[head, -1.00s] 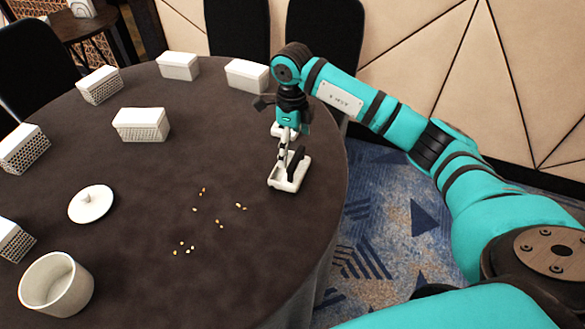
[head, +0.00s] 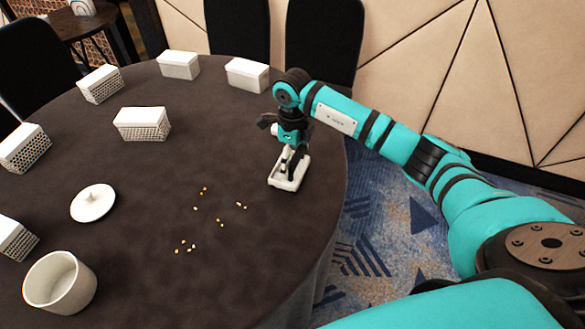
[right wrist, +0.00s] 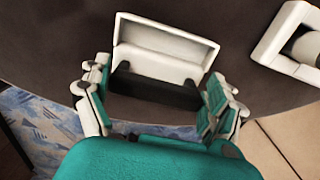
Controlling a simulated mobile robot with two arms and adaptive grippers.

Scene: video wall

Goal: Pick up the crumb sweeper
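The crumb sweeper (head: 287,182) is a small white tray-like thing with a dark part, lying on the round table near its right edge. In the right wrist view the crumb sweeper (right wrist: 165,66) lies between my fingers, with its black bar towards me. My right gripper (head: 291,158) points down just over it and partly hides it. In the right wrist view my right gripper (right wrist: 157,88) is open, with a finger at each side of the sweeper and gaps visible. My left gripper is out of view.
The dark table (head: 150,210) holds several white lidded boxes (head: 141,123), a white pot (head: 60,284), a round white lid (head: 93,203) and scattered crumbs (head: 220,222). A white box (right wrist: 290,42) stands near the sweeper. Black chairs (head: 325,40) stand behind the table.

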